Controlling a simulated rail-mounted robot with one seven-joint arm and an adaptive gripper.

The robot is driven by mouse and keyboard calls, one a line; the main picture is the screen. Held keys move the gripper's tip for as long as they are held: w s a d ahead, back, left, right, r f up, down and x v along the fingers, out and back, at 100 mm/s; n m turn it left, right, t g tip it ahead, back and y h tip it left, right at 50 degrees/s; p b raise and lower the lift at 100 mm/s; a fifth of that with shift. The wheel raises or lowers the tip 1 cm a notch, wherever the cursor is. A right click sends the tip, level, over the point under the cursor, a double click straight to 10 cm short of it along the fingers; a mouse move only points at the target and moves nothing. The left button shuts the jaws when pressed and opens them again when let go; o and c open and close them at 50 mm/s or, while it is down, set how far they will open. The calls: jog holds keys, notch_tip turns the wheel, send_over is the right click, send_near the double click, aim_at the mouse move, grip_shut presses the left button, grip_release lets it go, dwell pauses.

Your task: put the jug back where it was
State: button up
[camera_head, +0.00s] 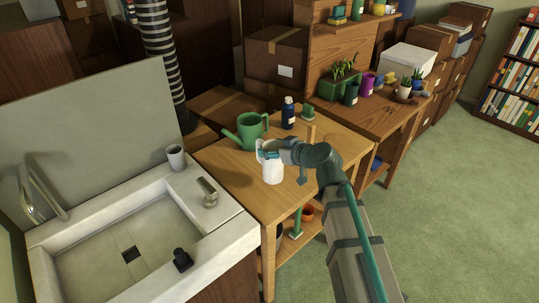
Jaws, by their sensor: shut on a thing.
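The white jug (272,171) is upright at the middle of the wooden table, in the head view. My gripper (268,154) is at the upper part of the jug and shut on it. The gripper and wrist cover part of the jug's top and right side. I cannot tell whether the jug's base touches the tabletop (237,178) or hangs just above it.
A green watering can (252,130) and a dark blue bottle (288,113) stand behind the jug. A sink (125,240) with a grey cup (175,157) on its rim is at the left. The tabletop's front left is clear.

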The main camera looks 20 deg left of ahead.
jog(key=shift+w+a+f, duration=0.45)
jog(key=shift+a+f, duration=0.2)
jog(key=shift+f, duration=0.15)
jog(key=shift+f+p, duration=0.8)
jog(key=shift+f, duration=1)
jog(key=o, duration=1.8)
